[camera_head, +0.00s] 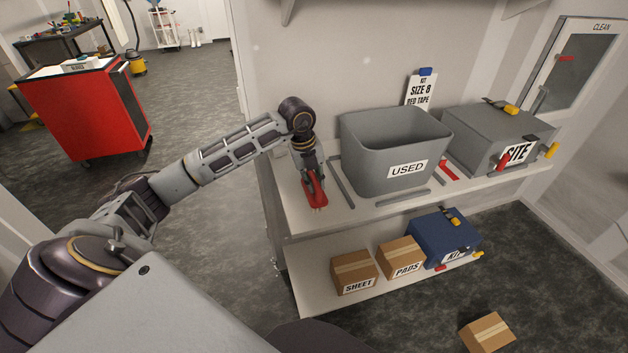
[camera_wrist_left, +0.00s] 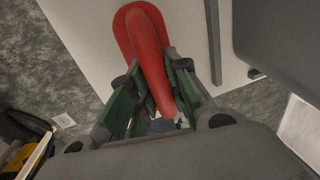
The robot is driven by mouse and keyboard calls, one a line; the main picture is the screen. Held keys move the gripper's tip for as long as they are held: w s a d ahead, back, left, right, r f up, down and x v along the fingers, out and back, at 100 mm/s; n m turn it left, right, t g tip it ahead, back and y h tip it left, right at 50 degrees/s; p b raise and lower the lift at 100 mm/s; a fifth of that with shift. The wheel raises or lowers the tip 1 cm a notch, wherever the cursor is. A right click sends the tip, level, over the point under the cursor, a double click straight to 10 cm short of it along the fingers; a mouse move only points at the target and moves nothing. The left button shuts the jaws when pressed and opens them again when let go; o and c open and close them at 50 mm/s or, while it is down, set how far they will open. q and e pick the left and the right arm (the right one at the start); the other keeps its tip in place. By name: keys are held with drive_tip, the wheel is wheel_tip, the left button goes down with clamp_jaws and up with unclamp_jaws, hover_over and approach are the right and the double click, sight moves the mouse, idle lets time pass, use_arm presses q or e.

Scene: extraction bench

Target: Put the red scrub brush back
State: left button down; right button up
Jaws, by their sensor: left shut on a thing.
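The red scrub brush (camera_head: 316,190) is at the left end of the upper shelf, left of the grey USED bin. My left gripper (camera_head: 310,172) comes down on it from above and is shut on it. In the left wrist view the red brush (camera_wrist_left: 148,45) sits between the two green-padded fingers of my left gripper (camera_wrist_left: 155,100), over the pale shelf top. I cannot tell whether the brush touches the shelf. My right gripper is not in view.
The grey USED bin (camera_head: 392,158) stands close on the right, with grey strips lying around it. A grey SITE case (camera_head: 490,135) is farther right. The lower shelf holds a SHEET box (camera_head: 353,270), a PADS box (camera_head: 400,257) and a blue case (camera_head: 440,236). A carton (camera_head: 487,333) lies on the floor.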

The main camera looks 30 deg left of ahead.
sight(308, 191)
use_arm(q)
drive_tip(key=c, duration=1.3)
unclamp_jaws()
drive_tip(key=shift+c, duration=0.2)
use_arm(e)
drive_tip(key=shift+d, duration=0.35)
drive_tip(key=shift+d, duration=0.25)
use_arm(q)
wheel_tip(308, 191, up, 12)
drive_tip(key=s+a, duration=0.1)
drive_tip(key=shift+s+a+b, duration=0.25)
drive_tip(key=shift+s+b, duration=0.05)
drive_tip(key=shift+s, duration=0.1)
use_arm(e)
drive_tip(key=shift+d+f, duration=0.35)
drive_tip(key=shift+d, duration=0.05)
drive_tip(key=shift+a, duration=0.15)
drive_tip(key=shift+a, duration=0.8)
